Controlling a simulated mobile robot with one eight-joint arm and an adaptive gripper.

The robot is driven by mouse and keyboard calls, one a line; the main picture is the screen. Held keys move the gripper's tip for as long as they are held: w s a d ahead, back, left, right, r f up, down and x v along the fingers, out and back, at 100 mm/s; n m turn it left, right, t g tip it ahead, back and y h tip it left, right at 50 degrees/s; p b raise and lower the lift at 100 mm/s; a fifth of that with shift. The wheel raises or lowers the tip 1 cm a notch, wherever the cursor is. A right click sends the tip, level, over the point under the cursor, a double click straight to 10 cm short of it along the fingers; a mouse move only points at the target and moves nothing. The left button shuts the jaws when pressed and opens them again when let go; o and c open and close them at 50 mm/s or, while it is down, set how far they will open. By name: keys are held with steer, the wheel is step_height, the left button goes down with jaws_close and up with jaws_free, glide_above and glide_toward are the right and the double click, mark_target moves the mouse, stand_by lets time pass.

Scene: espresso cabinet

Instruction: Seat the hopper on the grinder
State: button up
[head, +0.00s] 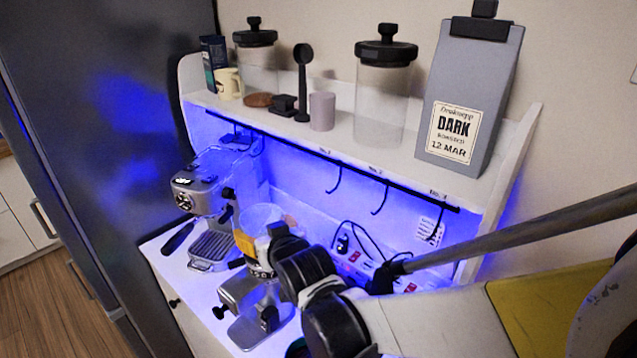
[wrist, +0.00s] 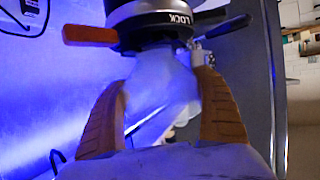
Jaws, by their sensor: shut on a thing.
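The translucent hopper (head: 262,216) is at my gripper (head: 250,243), above the grinder (head: 251,324) on the cabinet counter. In the wrist view, my gripper's two orange fingers (wrist: 163,112) are shut on the sides of the clear hopper (wrist: 160,84). The grinder's dark collar (wrist: 160,18), marked LOCK, is right against the hopper's end there. I cannot tell whether the hopper is seated in the collar or only touching it. My gripper and wrist hide part of the grinder in the head view.
An espresso machine (head: 196,190) stands left of the grinder. The shelf above holds lidded jars (head: 380,100) and a grey coffee bag (head: 465,95). Hooks (head: 380,195) hang under it. Cables and a power strip (head: 352,258) lie behind my arm.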

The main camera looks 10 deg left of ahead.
steer(key=shift+f, duration=0.1)
stand_by(0.3)
steer(key=o, duration=1.2)
steer(key=shift+o, duration=0.2)
step_height(320, 180, up, 7)
steer(key=p, duration=0.5)
